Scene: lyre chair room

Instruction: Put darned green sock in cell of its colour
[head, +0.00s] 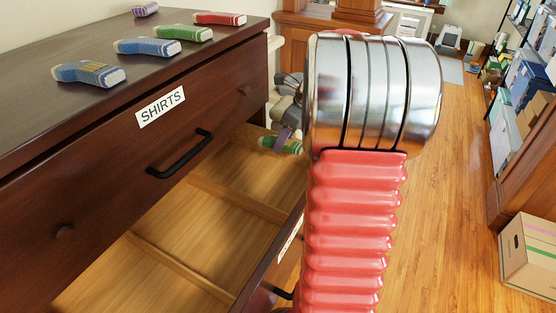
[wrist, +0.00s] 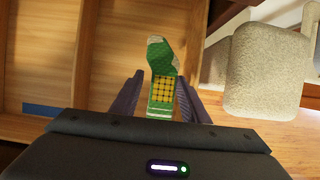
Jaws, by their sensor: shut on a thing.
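The darned green sock (wrist: 161,60) has a yellow darned patch and pale toe and heel areas. My gripper (wrist: 160,84) is shut on it, one dark finger on each side in the wrist view. In the head view the sock (head: 286,146) shows at the far end of the open drawer, with part of my gripper (head: 283,134) just above it. The drawer (head: 165,262) has wooden dividers (head: 238,199) making several cells. In the wrist view the sock overlaps the drawer's wooden interior; its height above the floor is unclear. A blue strip (wrist: 42,110) marks one cell.
On the dresser top (head: 60,112) lie a blue sock with a yellowish patch (head: 92,73), a plain blue sock (head: 147,47), a green sock (head: 184,33), a red sock (head: 220,18) and a purple one (head: 145,9). A closed SHIRTS drawer (head: 110,165) overhangs the open one.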

